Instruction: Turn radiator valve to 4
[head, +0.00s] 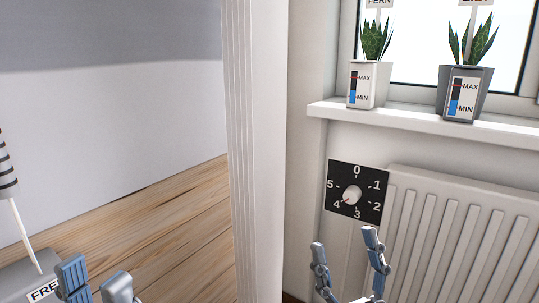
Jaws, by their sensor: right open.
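The radiator valve's white knob (352,195) sits at the centre of a black dial plate (341,209) numbered 0 to 5. A small mark on the knob seems to face lower left, towards 4, but it is too small to be sure. My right gripper (345,245) is open and empty, fingers pointing up. In the picture it is just below the dial and apart from the knob. My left gripper (95,278) is at the bottom left, far from the dial, its fingers apart with nothing seen between them.
A white ribbed radiator (450,235) stands right of the dial. Above is a windowsill (420,118) with two potted plants (362,84) (465,93). A white vertical post (255,150) stands left of the dial. A grey labelled box (20,278) is beside my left gripper.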

